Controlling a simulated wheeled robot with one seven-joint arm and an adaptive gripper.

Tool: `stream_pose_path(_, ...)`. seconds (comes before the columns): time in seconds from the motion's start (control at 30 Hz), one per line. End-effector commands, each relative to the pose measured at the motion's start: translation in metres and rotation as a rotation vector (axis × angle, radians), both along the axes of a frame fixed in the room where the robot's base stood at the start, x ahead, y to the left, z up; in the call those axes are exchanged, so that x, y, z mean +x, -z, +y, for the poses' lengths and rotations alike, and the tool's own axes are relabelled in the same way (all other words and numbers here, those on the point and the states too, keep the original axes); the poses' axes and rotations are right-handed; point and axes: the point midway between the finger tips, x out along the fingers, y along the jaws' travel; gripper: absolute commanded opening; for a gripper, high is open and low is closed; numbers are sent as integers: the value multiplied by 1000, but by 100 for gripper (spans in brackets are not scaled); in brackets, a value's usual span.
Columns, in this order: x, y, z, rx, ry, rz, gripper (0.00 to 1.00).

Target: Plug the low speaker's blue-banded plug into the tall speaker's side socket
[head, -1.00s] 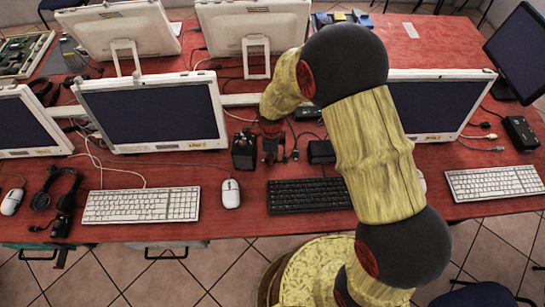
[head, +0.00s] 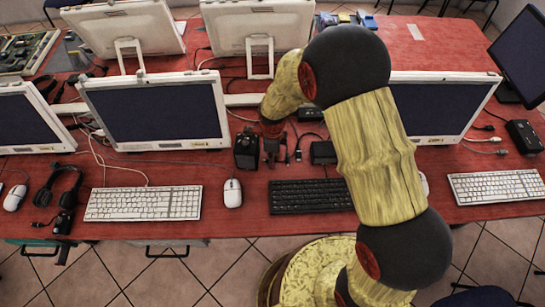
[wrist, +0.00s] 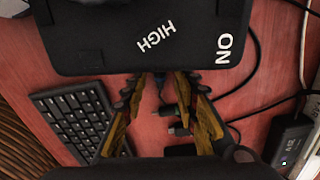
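The tall speaker (head: 246,151) is a black box upright on the red table. In the wrist view its dark top (wrist: 110,35), lettered HIGH and ON, fills the upper part. The low speaker (head: 322,152) is a smaller black box to the right; in the wrist view it is mostly hidden behind my gripper. My gripper (wrist: 160,82) points down just right of the tall speaker in the head view (head: 271,150). A blue band and the side socket cannot be made out.
Other dark plug ends (wrist: 180,130) lie beside the fingers with loose cables. A black keyboard (head: 311,196) lies in front, a white mouse (head: 232,193) to its left. Monitors (head: 155,112) stand behind. A black adapter (wrist: 287,138) lies to the right in the wrist view.

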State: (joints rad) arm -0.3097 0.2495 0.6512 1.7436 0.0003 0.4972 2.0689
Motion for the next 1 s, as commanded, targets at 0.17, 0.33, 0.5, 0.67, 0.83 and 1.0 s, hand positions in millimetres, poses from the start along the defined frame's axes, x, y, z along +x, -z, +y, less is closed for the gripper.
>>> stream_pose_path(0.17,0,0,0,0,0,0,32)
stream_pose_path(0.33,0,-2,0,0,0,-1,32)
stream_pose_path(0.5,2,-21,1,1,0,-4,32)
stream_pose_path(0.67,2,-54,1,2,0,-5,32)
stream_pose_path(0.83,1,-87,0,1,0,-3,32)
stream_pose_path(1.0,0,-109,0,0,0,-1,32)
